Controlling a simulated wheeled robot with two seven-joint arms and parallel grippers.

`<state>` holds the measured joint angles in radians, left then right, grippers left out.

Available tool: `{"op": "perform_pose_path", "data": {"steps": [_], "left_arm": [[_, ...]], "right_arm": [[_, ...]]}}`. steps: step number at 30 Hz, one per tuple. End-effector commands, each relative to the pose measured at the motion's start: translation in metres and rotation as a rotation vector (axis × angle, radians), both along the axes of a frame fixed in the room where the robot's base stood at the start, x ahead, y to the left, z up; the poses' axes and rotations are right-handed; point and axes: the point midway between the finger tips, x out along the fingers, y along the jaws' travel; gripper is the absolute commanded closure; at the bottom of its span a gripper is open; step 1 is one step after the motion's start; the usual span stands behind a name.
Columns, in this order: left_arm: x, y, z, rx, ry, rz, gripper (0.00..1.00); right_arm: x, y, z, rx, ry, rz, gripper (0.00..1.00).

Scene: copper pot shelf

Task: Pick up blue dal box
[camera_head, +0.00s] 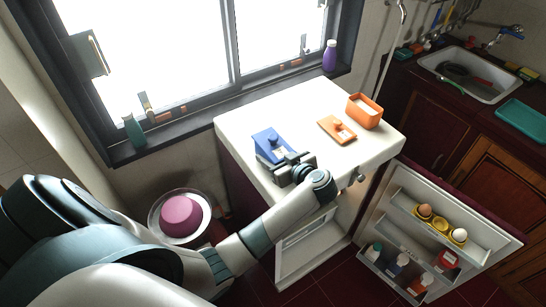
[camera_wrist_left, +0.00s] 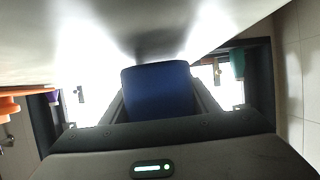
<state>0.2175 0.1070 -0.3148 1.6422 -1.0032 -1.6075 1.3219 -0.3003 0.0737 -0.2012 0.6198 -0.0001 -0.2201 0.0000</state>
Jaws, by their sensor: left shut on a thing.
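The blue dal box (camera_head: 268,142) is at the left part of the white fridge top, near the window side. In the left wrist view the blue box (camera_wrist_left: 158,90) fills the space between the two dark fingers. The gripper hides the box's lower front, so I cannot tell whether it touches the fridge top. My right gripper is in neither view.
The white fridge top (camera_head: 310,103) also holds an orange lid with a knob (camera_head: 337,129) and an open orange box (camera_head: 364,111). The fridge door (camera_head: 440,205) stands open, with eggs and bottles on its racks. The window sill holds a purple bottle (camera_head: 329,56) and a green bottle (camera_head: 134,131).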

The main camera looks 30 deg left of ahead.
Motion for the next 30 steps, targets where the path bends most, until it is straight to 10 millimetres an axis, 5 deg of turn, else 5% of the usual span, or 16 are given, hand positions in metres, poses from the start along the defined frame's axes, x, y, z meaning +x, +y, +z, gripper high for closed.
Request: {"op": "perform_pose_path", "data": {"steps": [8, 21, 30], "left_arm": [[0.001, 0.0, 0.029, -0.003, -0.009, 0.001, 0.81], [0.067, -0.039, 0.076, -0.003, -0.006, 0.0, 0.81], [0.095, -0.056, 0.098, 0.0, -0.004, -0.001, 0.81]], "right_arm": [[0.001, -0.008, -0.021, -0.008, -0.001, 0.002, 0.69], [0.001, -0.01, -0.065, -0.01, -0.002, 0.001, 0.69], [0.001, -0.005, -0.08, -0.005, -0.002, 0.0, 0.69]]}}
